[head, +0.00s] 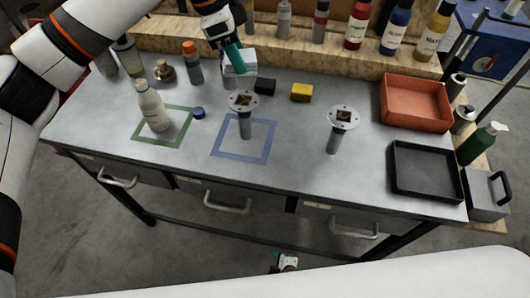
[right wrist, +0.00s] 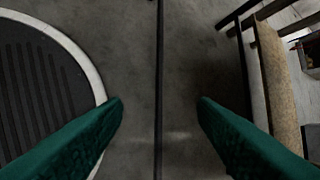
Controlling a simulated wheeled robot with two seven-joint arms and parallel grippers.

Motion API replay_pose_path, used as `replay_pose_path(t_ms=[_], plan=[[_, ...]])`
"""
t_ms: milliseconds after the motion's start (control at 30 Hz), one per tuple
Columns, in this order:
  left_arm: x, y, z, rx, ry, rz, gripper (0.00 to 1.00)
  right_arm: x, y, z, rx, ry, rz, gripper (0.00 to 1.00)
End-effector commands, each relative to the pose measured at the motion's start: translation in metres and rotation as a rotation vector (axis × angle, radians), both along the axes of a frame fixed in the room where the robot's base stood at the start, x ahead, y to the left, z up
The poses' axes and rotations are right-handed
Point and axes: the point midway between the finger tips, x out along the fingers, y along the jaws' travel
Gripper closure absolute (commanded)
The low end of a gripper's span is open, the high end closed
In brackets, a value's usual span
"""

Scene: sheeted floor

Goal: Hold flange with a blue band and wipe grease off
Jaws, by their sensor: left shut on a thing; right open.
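One flange (head: 243,101) stands upright inside a blue taped square (head: 231,155) on the metal bench. A second flange (head: 343,119) stands upright further right. Both have a round holed plate on a grey stem; I cannot make out a blue band on either. My left gripper (head: 235,57) is behind the first flange, shut on what looks like a small white, blue-edged block or cloth (head: 240,66); the contact is partly hidden. My right gripper (head: 287,264) is low in front of the bench. In the right wrist view its green fingers (right wrist: 160,105) are apart with nothing between.
Black (head: 265,86) and yellow (head: 302,92) blocks lie at the back. A red bin (head: 415,104) and black tray (head: 425,173) occupy the right. The front middle is clear.

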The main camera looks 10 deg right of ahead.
Motion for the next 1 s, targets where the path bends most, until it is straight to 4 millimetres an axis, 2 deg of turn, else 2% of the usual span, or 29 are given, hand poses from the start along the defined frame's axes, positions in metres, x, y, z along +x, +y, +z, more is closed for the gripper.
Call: replay_pose_path(t_ms=[33, 100, 167, 300, 367, 500, 633, 700, 733, 800, 900, 1000], plan=[[0.0, 0.0, 0.0, 0.0, 0.0, 0.0, 0.73, 0.013, 0.022, 0.02, -0.009, -0.073, 0.091, 0.47], [0.0, 0.0, 0.0, 0.0, 0.0, 0.0, 0.73, 0.027, 0.051, 0.047, -0.029, -0.175, 0.214, 0.47], [0.0, 0.0, 0.0, 0.0, 0.0, 0.0, 0.73, 0.036, 0.076, 0.072, -0.043, -0.264, 0.31, 0.47], [0.0, 0.0, 0.0, 0.0, 0.0, 0.001, 0.73, 0.054, 0.128, 0.135, -0.065, -0.471, 0.487, 0.47], [0.0, 0.0, 0.0, 0.0, -0.001, 0.001, 0.73, 0.059, 0.148, 0.164, -0.063, -0.555, 0.542, 0.47], [0.0, 0.0, 0.0, 0.0, -0.001, 0.001, 0.73, 0.07, 0.188, 0.238, -0.037, -0.748, 0.629, 0.47], [0.0, 0.0, 0.0, 0.0, -0.001, 0.001, 0.73, 0.08, 0.208, 0.312, -0.015, -0.931, 0.675, 0.47], [0.0, 0.0, 0.0, 0.0, -0.001, 0.001, 0.73, 0.089, 0.206, 0.352, -0.054, -1.049, 0.696, 0.47], [0.0, 0.0, 0.0, 0.0, -0.001, 0.001, 0.73, 0.096, 0.198, 0.367, -0.107, -1.107, 0.706, 0.47], [0.0, 0.0, 0.0, 0.0, -0.001, 0.001, 0.73, 0.117, 0.167, 0.386, -0.333, -1.231, 0.738, 0.47], [0.0, 0.0, 0.0, 0.0, -0.001, 0.001, 0.73, 0.14, 0.118, 0.391, -0.739, -1.324, 0.803, 0.47], [0.0, 0.0, 0.0, 0.0, -0.001, 0.0, 0.73, 0.155, 0.075, 0.391, -1.108, -1.339, 0.872, 0.47]])
